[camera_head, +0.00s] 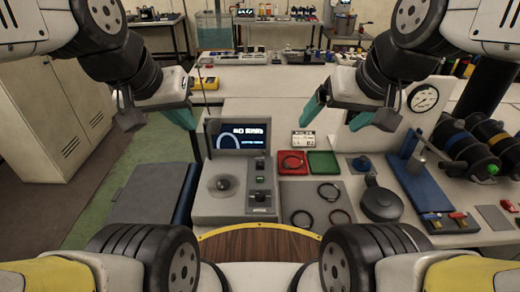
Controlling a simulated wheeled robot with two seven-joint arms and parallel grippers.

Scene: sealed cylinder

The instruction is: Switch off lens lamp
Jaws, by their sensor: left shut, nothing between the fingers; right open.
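No part is plainly marked as the lens lamp. A dark round-headed device with a short neck (379,203) lies on the bench at right of centre and may be the lens lamp; I see no clear glow or switch on it. A grey console (232,207) with a lit screen (238,136) stands left of it and carries a panel with a small green-lit button (259,183). My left gripper (182,117) is shut and empty, left of and above the screen. My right gripper (348,113) is open and empty above the bench, above the dark device. Neither touches anything.
Red (292,163) and green (322,164) trays lie right of the screen, with dark rings on a grey mat (316,186) in front. A blue lever press (424,185) and a round gauge (423,98) stand at right.

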